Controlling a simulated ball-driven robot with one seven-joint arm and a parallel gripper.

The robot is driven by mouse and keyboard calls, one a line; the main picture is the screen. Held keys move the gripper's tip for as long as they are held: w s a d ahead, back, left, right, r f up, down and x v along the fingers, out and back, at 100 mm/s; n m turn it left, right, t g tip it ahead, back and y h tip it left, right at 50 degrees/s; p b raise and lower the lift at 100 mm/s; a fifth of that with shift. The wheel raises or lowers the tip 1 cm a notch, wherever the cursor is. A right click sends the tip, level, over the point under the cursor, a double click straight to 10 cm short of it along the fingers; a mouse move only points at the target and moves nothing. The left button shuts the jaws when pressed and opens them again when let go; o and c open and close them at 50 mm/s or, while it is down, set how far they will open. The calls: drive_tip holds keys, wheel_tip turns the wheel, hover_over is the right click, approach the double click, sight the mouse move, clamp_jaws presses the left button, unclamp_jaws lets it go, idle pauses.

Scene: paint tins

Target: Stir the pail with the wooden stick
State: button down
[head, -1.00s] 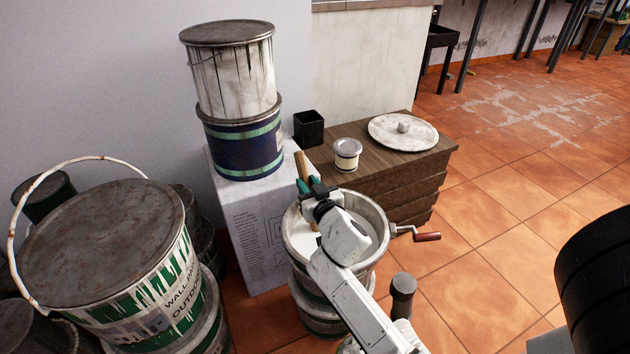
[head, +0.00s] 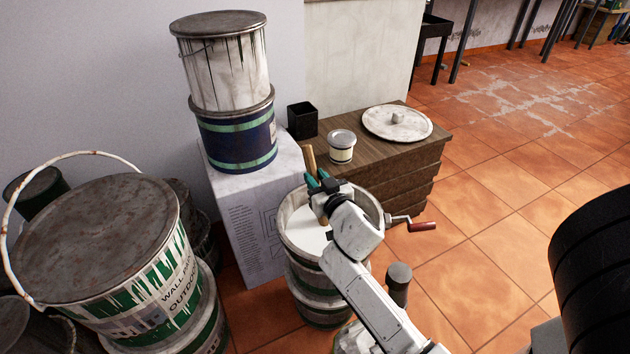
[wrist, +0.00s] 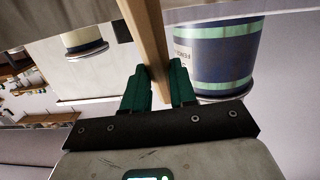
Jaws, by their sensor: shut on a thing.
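The open pail (head: 303,246) stands in front of the dark wooden cabinet and holds white paint. My gripper (head: 317,181) is over the pail, with its green fingers shut on the wooden stick (head: 309,158). The stick's upper end rises above the fingers. In the wrist view the stick (wrist: 148,45) runs between the green fingertips (wrist: 160,75).
A red-handled crank (head: 422,226) juts out right of the pail. Stacked tins (head: 240,140) stand behind left; a large lidded pail (head: 100,240) is at left.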

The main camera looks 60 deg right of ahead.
drive_tip(key=w+d+r+p, duration=0.2)
drive_tip(key=r+p, duration=1)
drive_tip(key=p, duration=0.2)
drive_tip(key=w+d+r+p, duration=0.1)
drive_tip(key=w+r+p, duration=0.2)
drive_tip(key=r+p, duration=0.9)
drive_tip(key=shift+d+p, duration=0.4)
drive_tip(key=shift+p, duration=0.65)
idle(0.4)
idle(0.6)
wheel_tip(320, 180, up, 5)
drive_tip(key=p, duration=0.4)
drive_tip(key=shift+f, duration=0.1)
idle(0.4)
